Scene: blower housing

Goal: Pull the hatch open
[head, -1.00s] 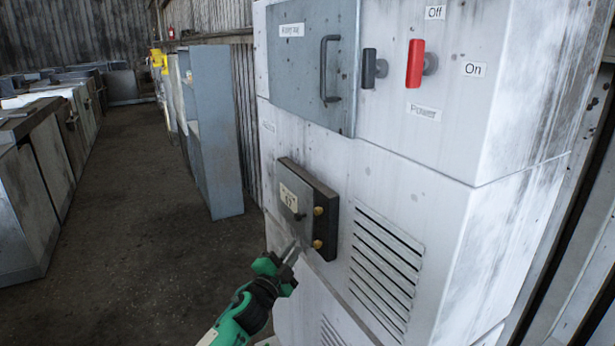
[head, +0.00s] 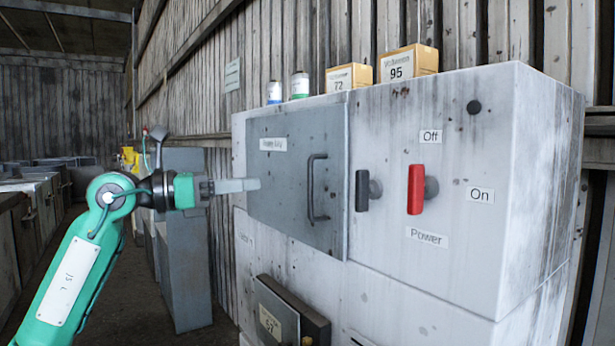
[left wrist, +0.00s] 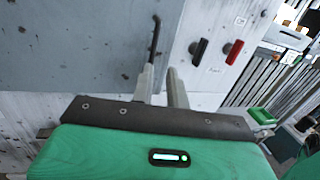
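The hatch (head: 282,205) is a grey door on the upper left of a white cabinet. It looks shut, flush with the front. Its dark upright bar handle (head: 311,190) is near its right edge; the handle also shows in the left wrist view (left wrist: 155,40), beyond the left fingertip. My left gripper (head: 254,184) is in front of the hatch's left part in the head view, left of the handle. In the left wrist view its two fingers (left wrist: 160,83) are apart with nothing seen between them. Whether a finger touches the handle I cannot tell. My right gripper is not in view.
Right of the hatch are a black lever (head: 364,190) and a red power lever (head: 416,189). A small box (head: 290,312) sticks out below the hatch. Cardboard boxes (head: 408,64) and small canisters (head: 299,85) stand on top. A grey shelf unit (head: 187,260) stands at the left.

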